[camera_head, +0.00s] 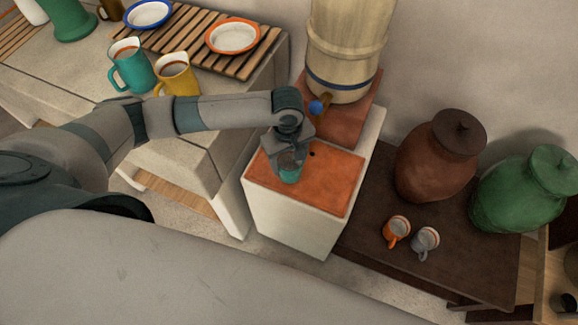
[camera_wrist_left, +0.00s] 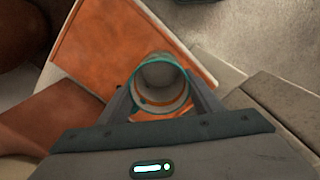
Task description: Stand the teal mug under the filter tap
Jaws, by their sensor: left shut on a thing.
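The teal mug (camera_head: 289,174) is in my left gripper (camera_head: 290,157), over the orange top of the white stand (camera_head: 325,178). In the left wrist view the mug's open mouth (camera_wrist_left: 161,73) faces the camera, between the fingers of my left gripper (camera_wrist_left: 160,98). I cannot tell whether its base touches the orange top. The filter tap (camera_head: 317,106) has a blue knob and sits low on the front of the tall cream filter (camera_head: 345,50). The mug is in front of the tap and slightly left of it. My right gripper is not in view.
A teal jug (camera_head: 131,67) and a yellow jug (camera_head: 176,76) stand on the left counter, near a slatted rack (camera_head: 190,42) with plates. On the dark table (camera_head: 390,262) are orange (camera_head: 396,230) and grey (camera_head: 425,241) mugs and brown (camera_head: 435,160) and green (camera_head: 525,195) jars.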

